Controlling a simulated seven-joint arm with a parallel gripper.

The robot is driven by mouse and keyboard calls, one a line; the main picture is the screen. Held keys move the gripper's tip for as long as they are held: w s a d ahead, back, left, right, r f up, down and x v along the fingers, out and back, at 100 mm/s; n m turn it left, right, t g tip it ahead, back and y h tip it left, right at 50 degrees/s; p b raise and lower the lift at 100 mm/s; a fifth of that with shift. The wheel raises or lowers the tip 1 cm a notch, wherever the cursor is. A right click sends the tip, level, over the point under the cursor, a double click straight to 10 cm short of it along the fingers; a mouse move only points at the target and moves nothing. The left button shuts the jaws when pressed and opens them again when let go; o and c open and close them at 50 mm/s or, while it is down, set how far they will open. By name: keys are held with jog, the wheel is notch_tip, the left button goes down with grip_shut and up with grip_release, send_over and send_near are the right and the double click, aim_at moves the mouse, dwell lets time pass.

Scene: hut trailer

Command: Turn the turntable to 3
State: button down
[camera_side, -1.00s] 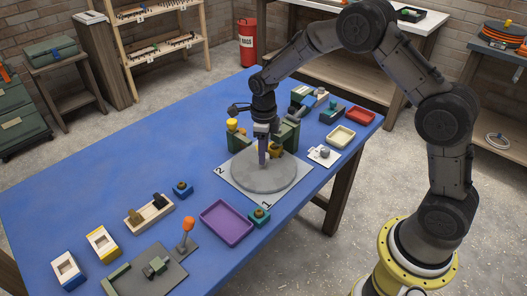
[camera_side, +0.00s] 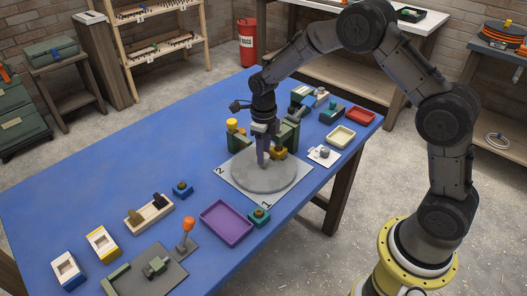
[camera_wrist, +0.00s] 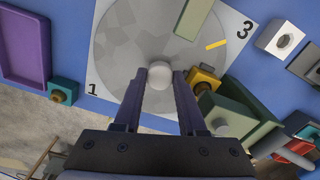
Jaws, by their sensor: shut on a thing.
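The turntable (camera_side: 262,180) is a round grey disc on a pale square plate with numbers at its corners. The plate's 2 and 1 show in the side view. The wrist view shows the disc (camera_wrist: 120,52), the 1 (camera_wrist: 92,88) and the 3 (camera_wrist: 246,29). A short yellow mark (camera_wrist: 216,44) is near the disc's edge, close to the 3. My gripper (camera_wrist: 160,80) has its two fingers on either side of a round whitish knob (camera_wrist: 160,72) and is shut on it. In the side view my gripper (camera_side: 264,162) points down at the disc.
Green blocks (camera_wrist: 240,115) and a yellow piece (camera_wrist: 205,78) stand close beside the disc. A purple tray (camera_side: 227,221), an orange-topped lever (camera_side: 187,228) and a teal block (camera_side: 259,217) are nearer. Yellow and red trays (camera_side: 360,115) lie to the right.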

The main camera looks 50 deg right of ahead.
jog(key=shift+r, duration=0.1)
jog(key=shift+c, duration=2.3)
grip_release()
notch_tip(320, 180, up, 14)
